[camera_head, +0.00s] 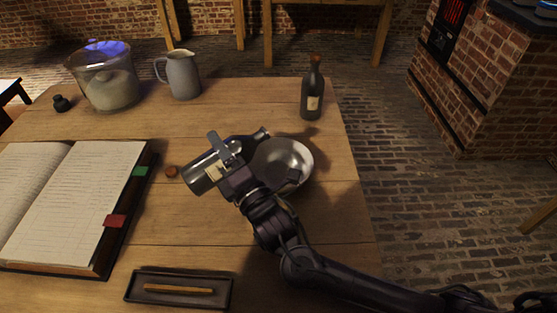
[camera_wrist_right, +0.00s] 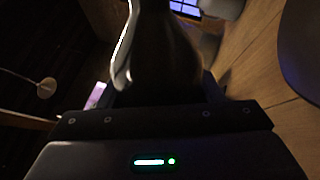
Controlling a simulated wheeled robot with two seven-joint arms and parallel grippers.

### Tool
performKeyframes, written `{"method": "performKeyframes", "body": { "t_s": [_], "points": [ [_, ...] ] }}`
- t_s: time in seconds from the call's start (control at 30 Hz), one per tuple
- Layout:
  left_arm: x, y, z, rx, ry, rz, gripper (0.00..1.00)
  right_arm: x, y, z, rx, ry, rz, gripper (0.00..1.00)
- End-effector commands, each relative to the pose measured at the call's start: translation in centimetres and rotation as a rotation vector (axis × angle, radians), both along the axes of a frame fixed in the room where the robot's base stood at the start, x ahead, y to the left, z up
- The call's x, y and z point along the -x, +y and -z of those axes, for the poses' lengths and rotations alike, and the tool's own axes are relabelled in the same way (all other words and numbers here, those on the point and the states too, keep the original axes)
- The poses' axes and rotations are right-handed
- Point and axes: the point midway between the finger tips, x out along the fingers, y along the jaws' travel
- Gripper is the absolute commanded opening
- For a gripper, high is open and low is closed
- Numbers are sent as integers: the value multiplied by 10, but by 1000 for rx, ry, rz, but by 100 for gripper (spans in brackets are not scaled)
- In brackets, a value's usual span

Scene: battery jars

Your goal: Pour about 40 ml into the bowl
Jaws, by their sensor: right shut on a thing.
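A shiny metal bowl (camera_head: 292,156) sits on the wooden table, partly hidden by my right arm. My right gripper (camera_head: 224,152) is shut on a dark bottle (camera_head: 203,173) with a pale label, at the bowl's left. The bottle is tipped far over, its neck pointing right and its mouth near the bowl's back rim. I cannot tell whether liquid is flowing, and the level in the bowl does not show. In the right wrist view the bottle (camera_wrist_right: 165,50) is a dark shape between the fingers. My left gripper is out of view.
A second dark bottle (camera_head: 311,94), stoppered, stands upright behind the bowl. A grey pitcher (camera_head: 184,78), a glass jar (camera_head: 110,90) and a small black pot (camera_head: 61,103) stand at the back left. A cork (camera_head: 171,171), an open book (camera_head: 70,195) and a dark tray (camera_head: 215,300) lie nearer.

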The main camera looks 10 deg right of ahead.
Motion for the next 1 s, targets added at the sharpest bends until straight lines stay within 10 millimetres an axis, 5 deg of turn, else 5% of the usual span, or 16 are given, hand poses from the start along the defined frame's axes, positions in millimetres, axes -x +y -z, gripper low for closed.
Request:
{"method": "performKeyframes", "body": {
  "t_s": [0.7,1.0],
  "points": [
    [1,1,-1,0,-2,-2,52,-2,-3,-3,48,-20,0,25],
    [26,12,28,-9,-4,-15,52,-8,-13,-3,203,-75,2,25]
  ]
}}
